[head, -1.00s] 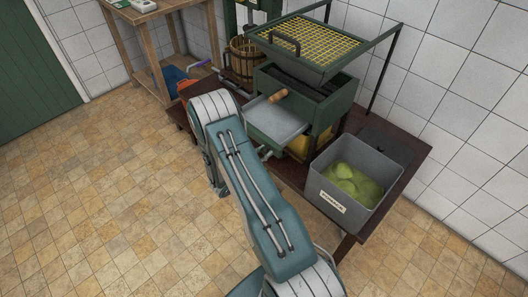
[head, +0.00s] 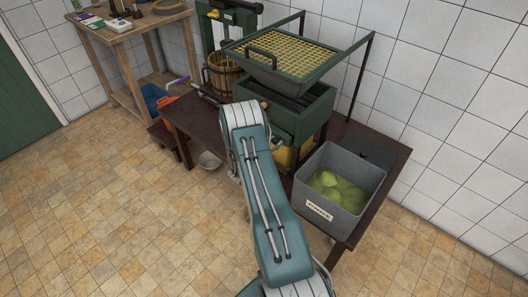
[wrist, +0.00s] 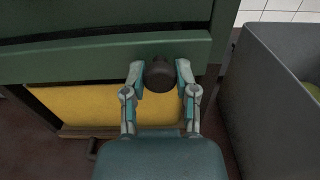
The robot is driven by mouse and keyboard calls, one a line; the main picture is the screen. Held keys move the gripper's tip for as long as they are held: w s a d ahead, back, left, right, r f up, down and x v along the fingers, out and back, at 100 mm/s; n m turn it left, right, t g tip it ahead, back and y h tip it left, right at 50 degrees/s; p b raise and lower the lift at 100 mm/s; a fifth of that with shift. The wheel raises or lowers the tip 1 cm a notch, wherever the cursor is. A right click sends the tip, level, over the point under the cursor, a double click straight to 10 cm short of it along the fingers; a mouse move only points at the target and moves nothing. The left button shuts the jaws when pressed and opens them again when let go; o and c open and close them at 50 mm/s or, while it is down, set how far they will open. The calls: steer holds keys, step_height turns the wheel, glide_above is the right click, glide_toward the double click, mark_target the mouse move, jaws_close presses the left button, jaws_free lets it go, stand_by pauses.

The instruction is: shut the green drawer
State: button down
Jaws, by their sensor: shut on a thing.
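The green drawer (wrist: 60,61) fills the upper part of the wrist view, its front a green band under a dark strip. Its round dark knob (wrist: 159,75) sits between the two fingers of my gripper (wrist: 161,76), which is shut on it. In the head view, the drawer is in the green machine (head: 311,107), and my arm hides most of its front and my gripper. No grey drawer floor shows there. The drawer looks pushed in, but I cannot tell whether it is fully flush.
A grey bin (head: 347,217) of green pomace stands right of the machine on the dark table (head: 190,112); its wall (wrist: 262,90) is close right of my gripper. A yellow panel (wrist: 85,108) lies below the drawer. A wooden basket (head: 222,75) stands left.

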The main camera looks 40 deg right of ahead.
steer(key=shift+w+d, duration=0.15)
steer(key=shift+d, duration=0.55)
steer(key=shift+c, duration=1.9)
jaws_free()
steer(key=shift+a, duration=0.1)
steer(key=s+a, duration=0.1)
steer(key=a, duration=1.1)
steer(key=shift+f, duration=0.1)
